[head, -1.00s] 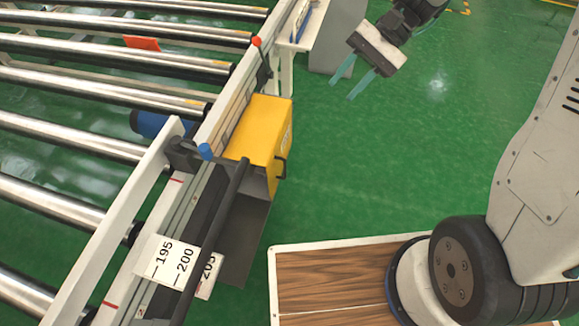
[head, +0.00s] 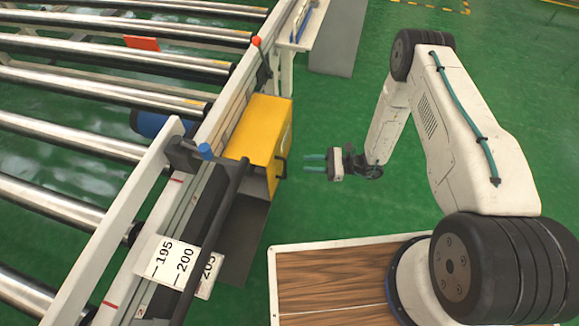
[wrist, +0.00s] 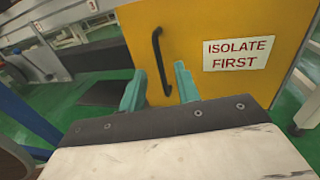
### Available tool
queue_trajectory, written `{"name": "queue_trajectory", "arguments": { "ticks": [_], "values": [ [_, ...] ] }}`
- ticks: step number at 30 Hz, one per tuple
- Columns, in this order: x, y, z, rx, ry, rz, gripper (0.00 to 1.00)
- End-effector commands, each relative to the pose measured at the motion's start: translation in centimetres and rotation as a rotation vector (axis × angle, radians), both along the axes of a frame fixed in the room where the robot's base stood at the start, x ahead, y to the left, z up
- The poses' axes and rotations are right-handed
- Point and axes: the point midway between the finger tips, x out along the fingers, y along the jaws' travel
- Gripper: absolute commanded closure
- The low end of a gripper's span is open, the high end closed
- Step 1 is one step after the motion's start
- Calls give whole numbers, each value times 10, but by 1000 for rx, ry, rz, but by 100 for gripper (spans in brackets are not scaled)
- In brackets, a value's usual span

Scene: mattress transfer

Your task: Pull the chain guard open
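The chain guard (head: 262,130) is a yellow box on the side of the roller conveyor, and it looks closed. Its black handle (head: 284,168) is on the face turned toward my arm. In the wrist view the handle (wrist: 158,60) stands upright on the yellow panel (wrist: 230,25), beside a sign reading "ISOLATE FIRST" (wrist: 238,53). My gripper (head: 304,162) is open and empty, with teal fingers pointing at the handle from the right. In the wrist view the fingers appear on either side of the handle. The head view shows a small gap between fingertips and handle.
The roller conveyor (head: 85,90) fills the left. A dark bar (head: 215,235) and a number scale (head: 175,262) are on its near side. A grey-white stand (head: 335,40) is at the top. Green floor (head: 335,115) around my gripper is clear.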

Motion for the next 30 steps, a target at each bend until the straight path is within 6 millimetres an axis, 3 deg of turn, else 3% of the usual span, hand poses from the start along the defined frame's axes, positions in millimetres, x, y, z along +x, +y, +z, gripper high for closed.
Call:
{"name": "queue_trajectory", "arguments": {
  "ticks": [4, 19, 30],
  "values": [
    [-6, 2, -19, 8, 25, -33, 68],
    [3, 69, -20, 8, 26, -34, 68],
    [5, 77, -20, 8, 27, -36, 68]
  ]
}}
